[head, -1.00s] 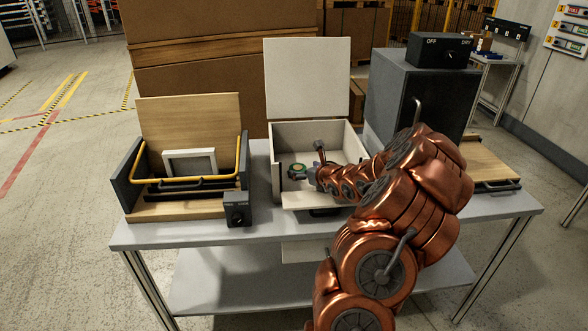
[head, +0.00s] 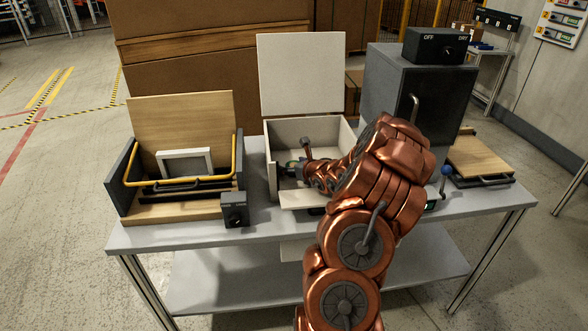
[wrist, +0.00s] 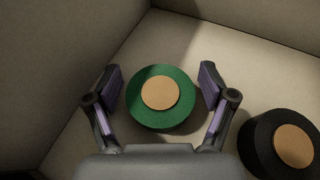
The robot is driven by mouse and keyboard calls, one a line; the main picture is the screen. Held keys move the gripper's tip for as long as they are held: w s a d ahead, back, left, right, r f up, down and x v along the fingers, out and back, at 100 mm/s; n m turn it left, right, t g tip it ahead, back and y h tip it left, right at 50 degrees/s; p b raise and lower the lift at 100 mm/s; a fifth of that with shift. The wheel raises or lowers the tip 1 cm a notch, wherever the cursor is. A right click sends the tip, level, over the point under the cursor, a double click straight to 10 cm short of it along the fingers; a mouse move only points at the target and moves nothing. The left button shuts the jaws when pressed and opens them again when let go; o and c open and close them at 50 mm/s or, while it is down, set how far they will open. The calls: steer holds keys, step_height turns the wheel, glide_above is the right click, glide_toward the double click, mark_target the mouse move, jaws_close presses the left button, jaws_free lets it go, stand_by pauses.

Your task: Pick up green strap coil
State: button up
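The green strap coil (wrist: 140,98) lies flat on the floor of a white box, with a tan round centre. In the wrist view my gripper (wrist: 160,90) is open, with one finger on each side of the coil and a visible gap to it on both sides. My arm hides part of the box.
A black coil (wrist: 278,145) with a tan centre lies to the right of the green one, near my right finger. The box walls stand close by. The raised lid (head: 300,75) is behind, and a dark grey cabinet (head: 385,90) stands right of the box.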

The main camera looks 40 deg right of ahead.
steer(key=c, duration=1)
